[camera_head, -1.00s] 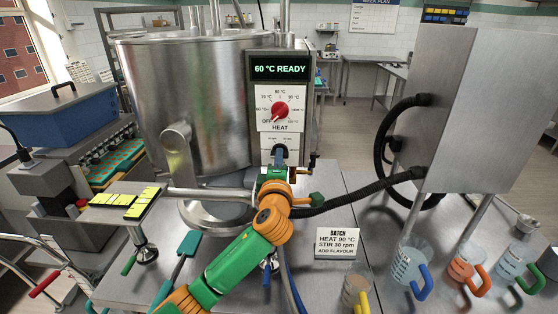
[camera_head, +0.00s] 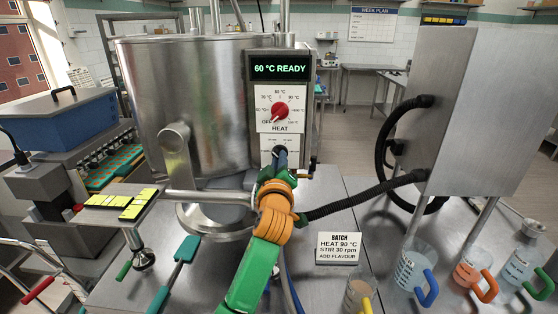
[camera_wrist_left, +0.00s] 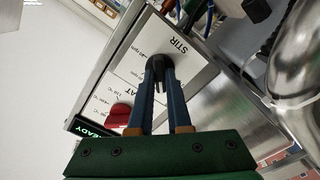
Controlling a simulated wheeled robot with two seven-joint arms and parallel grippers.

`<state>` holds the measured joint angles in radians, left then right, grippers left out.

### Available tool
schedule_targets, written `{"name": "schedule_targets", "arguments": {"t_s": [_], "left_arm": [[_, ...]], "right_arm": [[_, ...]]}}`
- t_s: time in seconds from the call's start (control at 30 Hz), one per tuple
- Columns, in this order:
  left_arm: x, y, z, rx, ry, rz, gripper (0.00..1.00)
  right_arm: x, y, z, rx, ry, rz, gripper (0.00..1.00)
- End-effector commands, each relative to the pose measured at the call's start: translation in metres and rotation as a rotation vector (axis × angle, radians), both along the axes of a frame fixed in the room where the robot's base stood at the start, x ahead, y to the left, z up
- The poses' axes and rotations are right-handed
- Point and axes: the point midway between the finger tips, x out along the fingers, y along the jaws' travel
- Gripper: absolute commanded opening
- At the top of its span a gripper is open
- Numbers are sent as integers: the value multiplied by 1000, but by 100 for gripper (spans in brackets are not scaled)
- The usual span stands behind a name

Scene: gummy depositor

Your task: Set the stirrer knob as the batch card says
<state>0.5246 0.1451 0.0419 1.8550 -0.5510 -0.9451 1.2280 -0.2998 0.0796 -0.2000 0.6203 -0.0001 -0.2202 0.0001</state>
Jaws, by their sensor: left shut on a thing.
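The black stirrer knob (camera_wrist_left: 159,64) sits on the white STIR plate (camera_wrist_left: 185,52) in the left wrist view. My left gripper (camera_wrist_left: 160,78) is shut on it, one blue finger on each side. In the head view the left gripper (camera_head: 281,158) covers most of the knob and its scale, so I cannot read the setting. The batch card (camera_head: 338,247) on the table reads HEAT 90 °C, STIR 30 rpm, ADD FLAVOUR. My right gripper is out of view.
The red HEAT knob (camera_head: 280,111) is just above, under a display (camera_head: 279,69) reading 60 °C READY. The steel kettle (camera_head: 185,105) stands left of the panel. A black hose (camera_head: 365,196) runs right beside my wrist. Jugs (camera_head: 413,270) stand at right.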

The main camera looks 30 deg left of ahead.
Motion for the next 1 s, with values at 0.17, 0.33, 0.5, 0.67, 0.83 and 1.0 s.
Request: {"name": "schedule_targets", "arguments": {"t_s": [0.17, 0.33, 0.5, 0.67, 0.83, 1.0], "left_arm": [[0, 0, 2, 141, 85, 0, 0], [0, 0, 3, 279, 170, 0, 0], [0, 0, 3, 418, 256, 1, 0], [0, 0, 3, 548, 335, 1, 0], [0, 0, 3, 686, 419, 1, 0], [0, 0, 2, 827, 502, 1, 0]], "right_arm": [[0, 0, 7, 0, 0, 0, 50], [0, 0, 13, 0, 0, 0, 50], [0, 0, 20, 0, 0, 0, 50], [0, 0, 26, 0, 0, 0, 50], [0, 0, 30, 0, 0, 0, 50], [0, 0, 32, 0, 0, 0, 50]]}}
